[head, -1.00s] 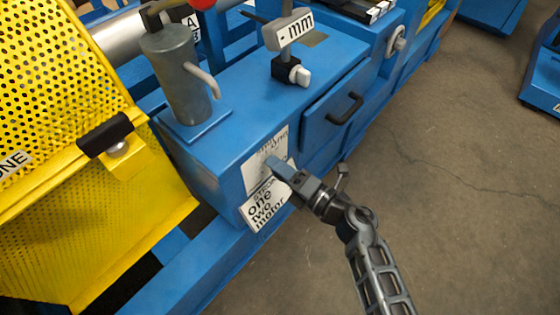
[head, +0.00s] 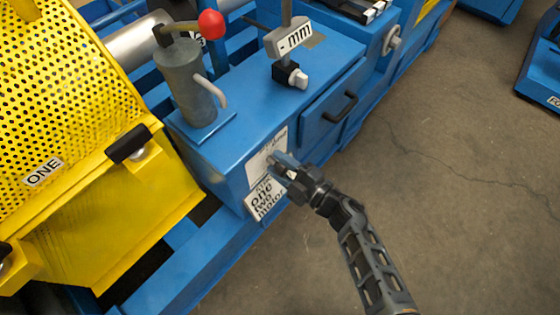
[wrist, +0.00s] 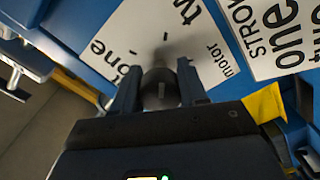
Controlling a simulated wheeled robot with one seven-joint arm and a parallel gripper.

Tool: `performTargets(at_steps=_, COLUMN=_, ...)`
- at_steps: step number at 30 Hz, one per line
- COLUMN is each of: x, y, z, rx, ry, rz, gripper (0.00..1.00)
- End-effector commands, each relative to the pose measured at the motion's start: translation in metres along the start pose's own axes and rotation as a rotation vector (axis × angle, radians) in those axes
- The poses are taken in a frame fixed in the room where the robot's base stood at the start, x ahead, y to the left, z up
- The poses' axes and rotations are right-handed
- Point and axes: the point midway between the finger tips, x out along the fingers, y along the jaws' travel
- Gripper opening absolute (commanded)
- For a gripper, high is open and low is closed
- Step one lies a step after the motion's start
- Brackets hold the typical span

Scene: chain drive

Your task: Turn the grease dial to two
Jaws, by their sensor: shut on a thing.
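The dial is a small dark grey round knob (wrist: 160,92) with a pale line on its face. It sits on a white plate (wrist: 125,28), where "one", part of "two" and "motor" can be read around it, with short dark ticks. My gripper (wrist: 158,82) has one finger on each side of the knob and is shut on it. In the head view my gripper (head: 284,166) reaches the white plate (head: 261,160) on the front of the blue cabinet, and hides the knob there. Which mark the pale line meets is unclear.
A second white plate (head: 265,200), reading "STROKE one two motor", is close below my gripper. A drawer with a black handle (head: 340,107) is to the right. A grey cylinder (head: 186,80) with a lever and a yellow perforated guard (head: 70,90) stand left.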

Motion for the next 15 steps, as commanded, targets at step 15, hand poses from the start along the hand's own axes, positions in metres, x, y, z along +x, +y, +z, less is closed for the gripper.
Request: performTargets(at_steps=15, x=-0.0021, y=0.0018, z=0.0071, rx=0.077, ry=-0.017, rz=0.006, gripper=0.12)
